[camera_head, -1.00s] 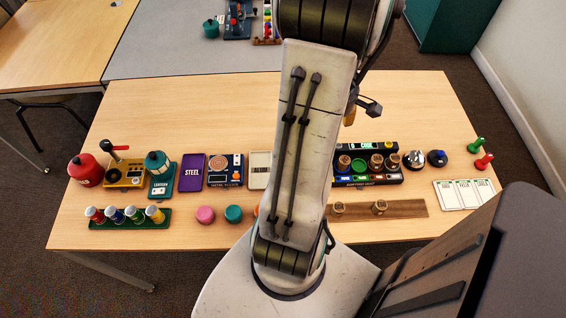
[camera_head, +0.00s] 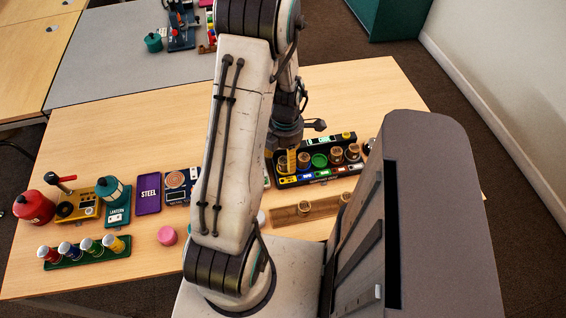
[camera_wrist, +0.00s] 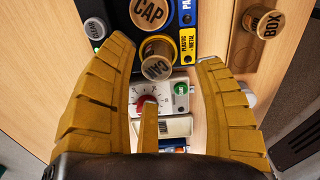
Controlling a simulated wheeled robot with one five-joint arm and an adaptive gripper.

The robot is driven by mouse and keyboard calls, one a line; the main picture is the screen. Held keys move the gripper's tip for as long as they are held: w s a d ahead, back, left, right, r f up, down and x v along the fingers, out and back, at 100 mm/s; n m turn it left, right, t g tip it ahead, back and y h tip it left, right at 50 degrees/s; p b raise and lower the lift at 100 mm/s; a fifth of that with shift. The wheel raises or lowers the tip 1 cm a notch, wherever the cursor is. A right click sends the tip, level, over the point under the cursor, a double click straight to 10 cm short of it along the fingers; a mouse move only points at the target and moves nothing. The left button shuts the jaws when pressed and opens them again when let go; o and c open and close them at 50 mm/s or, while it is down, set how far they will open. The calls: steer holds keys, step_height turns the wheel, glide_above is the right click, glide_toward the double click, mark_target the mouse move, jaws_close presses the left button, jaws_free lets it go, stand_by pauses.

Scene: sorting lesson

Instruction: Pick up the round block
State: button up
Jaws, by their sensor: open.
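Several round wooden blocks with dark lettered tops are in view, so I cannot tell which one is meant. In the wrist view, a block lettered CAN (camera_wrist: 157,66) shows between my fingers, and one lettered CAP (camera_wrist: 152,12) is just beyond it. A block lettered BOX (camera_wrist: 266,21) lies to the right, outside the fingers. My gripper (camera_wrist: 168,52) is open, with its yellow fingers apart and nothing visibly held. In the head view my gripper (camera_head: 289,160) hangs at the left end of the dark rack (camera_head: 318,178); its contact with any block is unclear.
Two round blocks stand on a brown strip (camera_head: 318,207) in front of the rack. A pink round piece (camera_head: 167,235), a purple STEEL card (camera_head: 148,194), a teal lantern (camera_head: 113,200) and a red canister (camera_head: 34,207) are further left. A small dial device (camera_wrist: 147,104) lies below the fingers.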

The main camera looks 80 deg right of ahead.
mark_target(284, 160)
steer(key=shift+w+d+f, duration=0.1)
steer(key=shift+f, duration=2.15)
steer(key=shift+c, duration=0.3)
steer(key=c, duration=1)
